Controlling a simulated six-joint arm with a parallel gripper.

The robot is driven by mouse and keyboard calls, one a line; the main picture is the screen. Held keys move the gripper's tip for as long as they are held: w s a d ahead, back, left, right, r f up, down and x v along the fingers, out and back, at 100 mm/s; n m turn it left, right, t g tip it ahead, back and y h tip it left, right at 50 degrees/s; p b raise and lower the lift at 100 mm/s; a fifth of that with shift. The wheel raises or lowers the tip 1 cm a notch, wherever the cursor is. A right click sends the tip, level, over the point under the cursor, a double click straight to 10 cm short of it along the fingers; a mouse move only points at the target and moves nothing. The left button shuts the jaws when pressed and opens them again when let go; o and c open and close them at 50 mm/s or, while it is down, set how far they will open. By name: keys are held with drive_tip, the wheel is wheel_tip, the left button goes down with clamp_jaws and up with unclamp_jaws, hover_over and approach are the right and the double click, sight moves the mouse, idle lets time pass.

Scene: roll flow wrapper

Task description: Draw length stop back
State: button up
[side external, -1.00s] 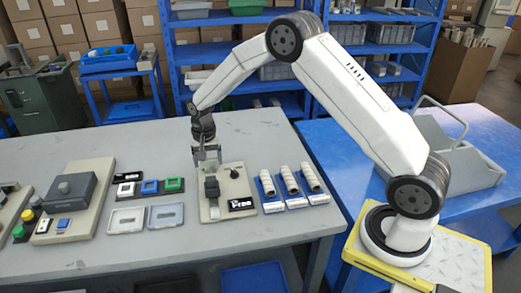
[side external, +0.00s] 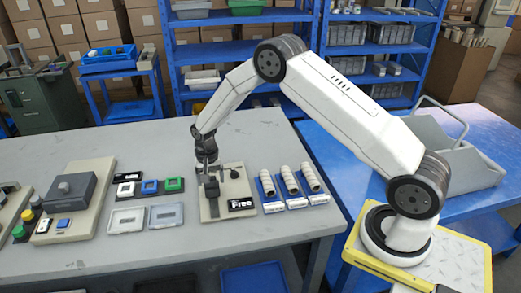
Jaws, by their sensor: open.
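A beige base plate (side external: 232,187) lies on the grey bench. On its left part stands a dark block on a dark strip (side external: 213,203), which looks like the length stop (side external: 211,187). A small dark knob (side external: 234,173) sits toward the back right of the plate, and a black-and-white label (side external: 241,205) is at its front right. My gripper (side external: 208,176) points down at the back of the dark block, very close above or around it. Its fingers are small and partly merge with the block; I cannot tell whether they touch it.
Several white rolls (side external: 290,181) lie on blue holders right of the plate. The front bench strip is clear.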

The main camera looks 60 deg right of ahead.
drive_tip(key=shift+f, duration=0.2)
clamp_jaws()
drive_tip(key=shift+a, duration=0.1)
drive_tip(key=shift+s+a, duration=1.5)
drive_tip(key=shift+s, duration=0.05)
unclamp_jaws()
